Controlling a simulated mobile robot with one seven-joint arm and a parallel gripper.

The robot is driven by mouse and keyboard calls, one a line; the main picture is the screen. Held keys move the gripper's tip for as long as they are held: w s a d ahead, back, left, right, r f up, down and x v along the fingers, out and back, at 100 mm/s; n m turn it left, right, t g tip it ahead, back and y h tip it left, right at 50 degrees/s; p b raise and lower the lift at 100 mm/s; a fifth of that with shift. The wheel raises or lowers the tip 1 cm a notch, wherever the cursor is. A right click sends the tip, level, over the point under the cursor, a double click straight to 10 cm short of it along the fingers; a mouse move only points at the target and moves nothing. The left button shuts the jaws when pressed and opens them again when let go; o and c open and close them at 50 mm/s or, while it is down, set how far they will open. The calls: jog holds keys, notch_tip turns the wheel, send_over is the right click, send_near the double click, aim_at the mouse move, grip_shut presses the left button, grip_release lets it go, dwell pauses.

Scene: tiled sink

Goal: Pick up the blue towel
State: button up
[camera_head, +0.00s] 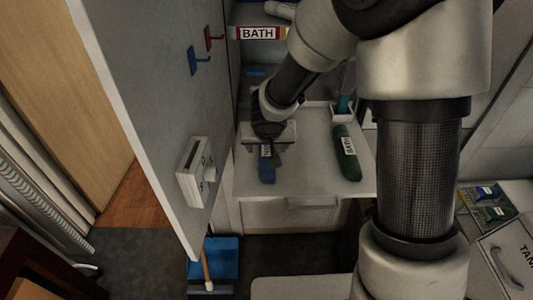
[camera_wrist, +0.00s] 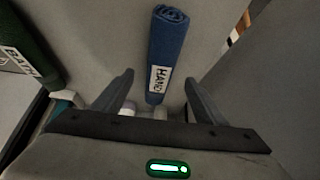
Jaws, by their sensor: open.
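The blue towel (camera_wrist: 168,38) is rolled up and lies on the white counter, with a white label reading "HAND" at its near end. In the head view the blue towel (camera_head: 267,171) shows partly, its far part hidden by my gripper. My gripper (camera_wrist: 158,92) is open, its two fingers apart on either side of the towel's labelled end in the wrist view. In the head view my gripper (camera_head: 268,150) is over the towel. I cannot tell whether the fingers touch it.
A green rolled towel (camera_head: 347,153) labelled "BATH" lies to the right on the counter (camera_head: 310,180). A white holder (camera_head: 343,112) stands behind it. A tall panel (camera_head: 150,70) with red and blue hooks is at left. A shelf labelled "BATH" (camera_head: 257,33) is above.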

aim_at(267, 149)
jog(key=x, duration=0.4)
jog(key=shift+r, duration=0.1)
jog(key=c, duration=1.2)
